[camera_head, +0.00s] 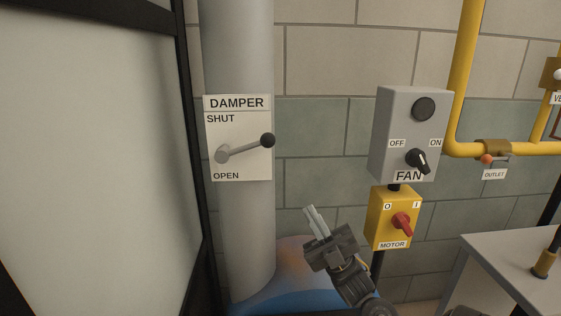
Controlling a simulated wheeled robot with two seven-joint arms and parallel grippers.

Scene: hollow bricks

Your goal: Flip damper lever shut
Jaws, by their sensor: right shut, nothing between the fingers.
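The damper lever (245,149) is a grey rod with a black ball knob (268,140). It pivots at the left side of a white plate (238,103) marked DAMPER, with SHUT above and OPEN below. The plate is on a thick grey vertical pipe (238,50). The lever points right and slightly up, between the two words. My right gripper (312,212) is below and to the right of the knob, apart from it, its fingers together and empty, pointing up and left. My left gripper is not in view.
A grey FAN box (408,120) and a yellow MOTOR switch (393,218) with a red knob stand right of my gripper. Yellow pipes (463,70) run at the far right above a grey table (500,250). A dark-framed pale panel (90,160) fills the left.

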